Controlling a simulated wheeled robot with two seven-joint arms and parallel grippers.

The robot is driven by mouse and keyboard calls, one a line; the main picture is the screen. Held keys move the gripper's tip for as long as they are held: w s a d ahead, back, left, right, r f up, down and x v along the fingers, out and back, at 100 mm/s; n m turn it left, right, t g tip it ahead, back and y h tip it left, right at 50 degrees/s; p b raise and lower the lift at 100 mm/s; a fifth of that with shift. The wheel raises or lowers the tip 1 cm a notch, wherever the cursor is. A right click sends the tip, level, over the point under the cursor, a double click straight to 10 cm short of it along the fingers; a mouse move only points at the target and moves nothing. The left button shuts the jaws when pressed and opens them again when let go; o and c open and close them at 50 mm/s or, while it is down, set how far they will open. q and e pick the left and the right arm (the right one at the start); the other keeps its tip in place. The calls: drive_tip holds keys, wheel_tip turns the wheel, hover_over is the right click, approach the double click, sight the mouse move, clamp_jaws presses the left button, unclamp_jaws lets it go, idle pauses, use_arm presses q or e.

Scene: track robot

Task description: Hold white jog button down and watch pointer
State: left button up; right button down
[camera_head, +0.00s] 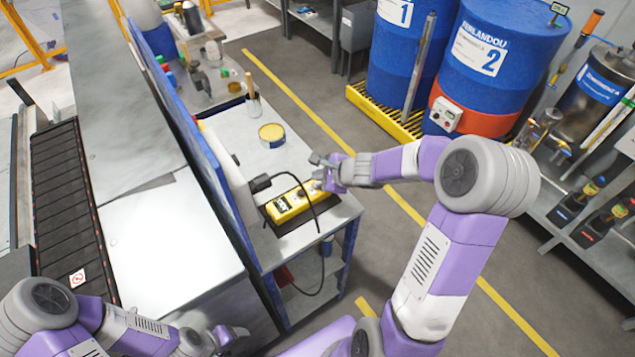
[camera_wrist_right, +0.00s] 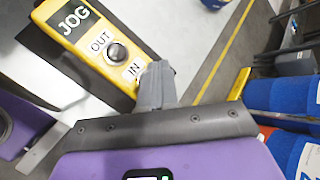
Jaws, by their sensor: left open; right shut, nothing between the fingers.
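The yellow jog box (camera_head: 287,207) lies on a dark pad on the grey bench, with a black cable at its end. In the right wrist view the box (camera_wrist_right: 72,42) shows the labels JOG, OUT and IN, with a dark round button (camera_wrist_right: 117,52) between OUT and IN. My right gripper (camera_head: 318,172) is shut and empty at the box's right end; its fingertips (camera_wrist_right: 158,68) are beside the IN label. I cannot tell whether they touch the box. No white button shows clearly; the fingers may hide it. My left gripper (camera_head: 238,332) is open, low beside the bench. I cannot make out a pointer.
A yellow-rimmed tin (camera_head: 272,134) and a cup with sticks (camera_head: 254,106) stand farther back on the bench (camera_head: 235,125). A blue panel (camera_head: 190,130) edges its left side. Blue drums (camera_head: 500,60) stand on a yellow pallet at back right. The floor aisle is clear.

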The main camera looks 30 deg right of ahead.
sight(319, 185)
drive_tip(key=shift+f, duration=0.1)
idle(0.7)
drive_tip(key=shift+f+b, duration=0.35)
drive_tip(key=shift+b, duration=0.2)
drive_tip(key=shift+f+b, duration=0.5)
drive_tip(key=shift+b, duration=0.05)
idle(0.5)
idle(3.3)
drive_tip(key=shift+r+p, duration=0.85)
drive_tip(key=shift+r, duration=0.1)
drive_tip(key=shift+r, duration=0.1)
wheel_tip(319, 185, up, 5)
drive_tip(key=p, duration=0.4)
drive_tip(key=shift+p, duration=0.35)
